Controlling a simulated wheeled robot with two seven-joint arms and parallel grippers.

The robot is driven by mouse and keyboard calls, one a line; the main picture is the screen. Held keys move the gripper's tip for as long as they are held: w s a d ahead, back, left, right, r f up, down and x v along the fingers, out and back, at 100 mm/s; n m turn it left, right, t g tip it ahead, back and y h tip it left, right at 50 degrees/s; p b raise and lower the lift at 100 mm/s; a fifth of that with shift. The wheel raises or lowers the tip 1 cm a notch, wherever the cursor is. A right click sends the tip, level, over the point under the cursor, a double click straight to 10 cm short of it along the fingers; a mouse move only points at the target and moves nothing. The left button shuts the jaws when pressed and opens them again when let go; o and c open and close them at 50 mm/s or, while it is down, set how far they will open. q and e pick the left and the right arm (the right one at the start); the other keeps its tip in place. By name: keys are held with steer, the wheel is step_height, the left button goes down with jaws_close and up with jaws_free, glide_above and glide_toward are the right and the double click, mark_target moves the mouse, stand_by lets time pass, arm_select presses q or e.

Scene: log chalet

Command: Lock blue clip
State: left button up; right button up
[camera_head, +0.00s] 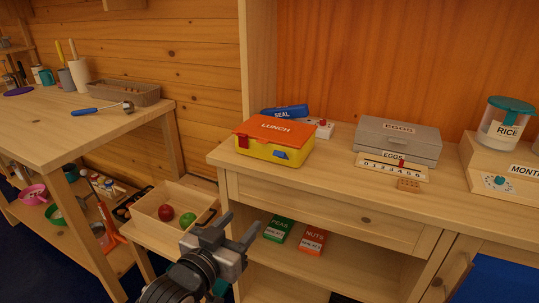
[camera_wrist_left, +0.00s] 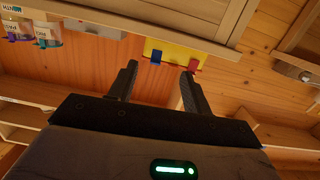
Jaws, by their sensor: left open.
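The lunch box (camera_head: 275,136) has a yellow body and an orange lid marked LUNCH, and sits at the left end of the cabinet top. Its lid looks down. The blue clip (camera_head: 281,154) is on the front yellow wall, below the lid edge. The red clip (camera_head: 242,142) is at the front left corner and reaches up to the lid. The wrist view shows the box upside down (camera_wrist_left: 178,47), with the blue clip (camera_wrist_left: 156,57) and red clip (camera_wrist_left: 194,65) beyond my fingers. My left gripper (camera_head: 237,229) is open and empty, apart from the box, in front of and below it.
A blue SEAL object (camera_head: 284,112) lies behind the box. A grey EGGS box (camera_head: 398,137) and number strip (camera_head: 392,168) stand to the right. PEAS (camera_head: 278,228) and NUTS (camera_head: 312,239) packets lie on the shelf below.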

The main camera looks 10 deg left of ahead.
arm_select(q)
steer(key=w+r+t, duration=0.1)
steer(key=w+r, duration=0.3)
steer(key=r, duration=0.1)
steer(key=x, duration=1)
steer(key=d+x, duration=0.1)
steer(key=x, duration=0.3)
steer(key=shift+w+d+r, duration=0.1)
steer(key=shift+w+r, duration=0.1)
steer(key=shift+w, duration=0.05)
arm_select(e)
steer(key=shift+w, duration=0.1)
